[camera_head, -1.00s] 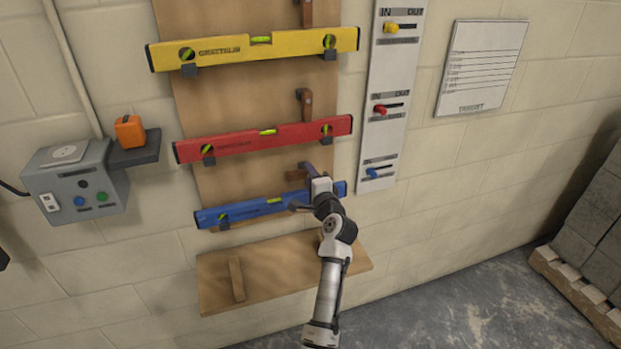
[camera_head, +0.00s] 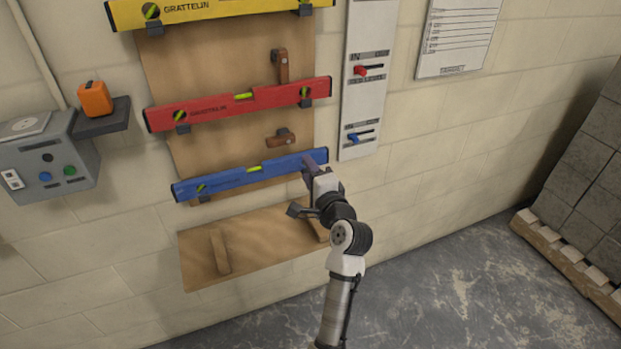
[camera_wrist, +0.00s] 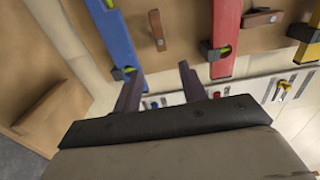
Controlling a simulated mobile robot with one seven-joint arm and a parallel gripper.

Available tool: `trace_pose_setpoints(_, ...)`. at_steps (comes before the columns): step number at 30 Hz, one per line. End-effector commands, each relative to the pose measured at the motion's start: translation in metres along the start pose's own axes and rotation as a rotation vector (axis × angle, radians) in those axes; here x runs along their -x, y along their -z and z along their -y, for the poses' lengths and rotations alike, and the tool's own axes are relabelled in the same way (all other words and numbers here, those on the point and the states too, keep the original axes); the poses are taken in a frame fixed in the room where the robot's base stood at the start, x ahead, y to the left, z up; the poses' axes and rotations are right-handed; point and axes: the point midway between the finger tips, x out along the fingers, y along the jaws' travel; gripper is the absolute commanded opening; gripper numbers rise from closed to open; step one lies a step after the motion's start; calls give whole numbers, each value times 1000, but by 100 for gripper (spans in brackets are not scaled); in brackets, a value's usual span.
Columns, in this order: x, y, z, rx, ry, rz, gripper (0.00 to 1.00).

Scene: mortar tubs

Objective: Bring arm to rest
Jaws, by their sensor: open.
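My gripper (camera_head: 304,188) is open and empty in front of the wall board. In the head view, its upper finger overlaps the right end of the blue level (camera_head: 245,177). In the wrist view, my gripper's spread fingers (camera_wrist: 161,72) have nothing between them, and the blue level (camera_wrist: 113,38) lies to their left. The blue level rests on brackets on the board. A brown turn-latch (camera_head: 279,140) lies horizontal just above it. My arm reaches up from the bottom of the head view.
The red level (camera_head: 215,109) and yellow level (camera_head: 225,8) hang above. A slider panel (camera_head: 352,110) is right of the board. A wooden ledge (camera_head: 195,263) sits below, a grey box (camera_head: 75,150) at left, and a block pallet (camera_head: 570,262) at right. The floor between is clear.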

Motion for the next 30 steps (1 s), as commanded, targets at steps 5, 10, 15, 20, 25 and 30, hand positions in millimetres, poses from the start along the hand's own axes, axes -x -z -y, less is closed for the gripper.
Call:
trace_pose_setpoints(5, 7, 0, 0, 0, 0, 0, 42)
trace_pose_setpoints(10, 6, 0, 0, 0, 0, 0, 42)
trace_pose_setpoints(15, 6, 0, 0, 0, 0, 0, 42)
trace_pose_setpoints(20, 0, -13, 10, 41, 26, 10, 42)
trace_pose_setpoints(25, -23, -87, 68, 268, 183, 41, 42)
trace_pose_setpoints(30, -18, -192, 148, 541, 445, 41, 42)
